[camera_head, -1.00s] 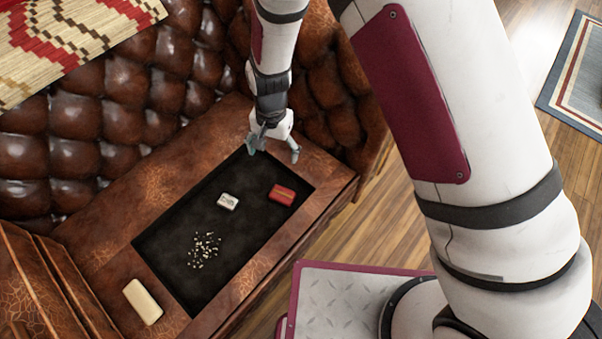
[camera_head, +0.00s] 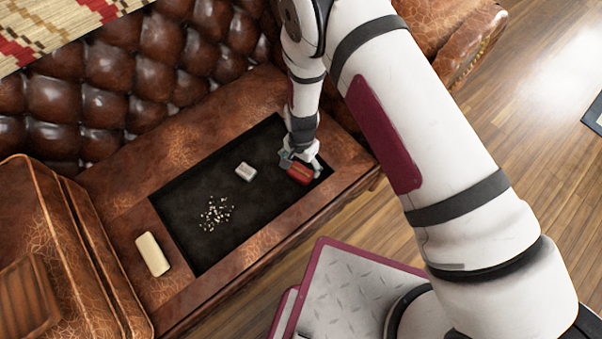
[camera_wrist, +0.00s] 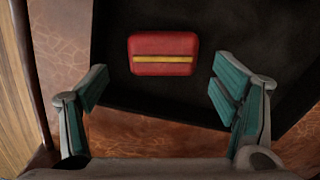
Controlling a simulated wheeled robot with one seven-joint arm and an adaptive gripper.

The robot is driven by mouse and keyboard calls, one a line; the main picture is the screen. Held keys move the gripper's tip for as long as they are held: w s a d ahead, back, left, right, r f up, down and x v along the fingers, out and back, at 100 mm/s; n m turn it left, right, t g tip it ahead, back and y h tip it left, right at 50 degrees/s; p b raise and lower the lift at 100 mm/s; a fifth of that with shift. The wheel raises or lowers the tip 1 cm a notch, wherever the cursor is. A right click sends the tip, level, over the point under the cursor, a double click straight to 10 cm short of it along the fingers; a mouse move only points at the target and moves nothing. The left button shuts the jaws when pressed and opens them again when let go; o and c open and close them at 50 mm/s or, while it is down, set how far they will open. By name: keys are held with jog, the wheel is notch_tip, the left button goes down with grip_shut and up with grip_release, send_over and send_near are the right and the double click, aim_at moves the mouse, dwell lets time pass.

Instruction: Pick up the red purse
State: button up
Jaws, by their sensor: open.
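The red purse (camera_head: 300,174) lies on the black inset panel of the brown leather seat, near the panel's right end. In the wrist view the purse (camera_wrist: 163,54) is a rounded red block with a yellow stripe across it. My gripper (camera_head: 300,160) is over the purse in the head view and partly covers it. In the wrist view my gripper (camera_wrist: 160,92) is open, with its teal-padded fingers spread wide. The purse shows beyond the fingertips, between their lines and a little left of centre. Nothing is held.
A small pale box (camera_head: 245,172) and a scatter of small white bits (camera_head: 216,213) lie on the black panel (camera_head: 200,250). A cream block (camera_head: 152,254) lies on the leather at left. The tufted backrest (camera_head: 100,100) rises behind; a sofa arm (camera_head: 40,250) stands at left.

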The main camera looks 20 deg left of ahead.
aim_at(301, 171)
jog(key=shift+a+f+b, duration=0.15)
jog(key=shift+f+b, duration=1.05)
jog(key=shift+f, duration=1.55)
jog(key=c, duration=1)
jog(key=shift+o, duration=0.2)
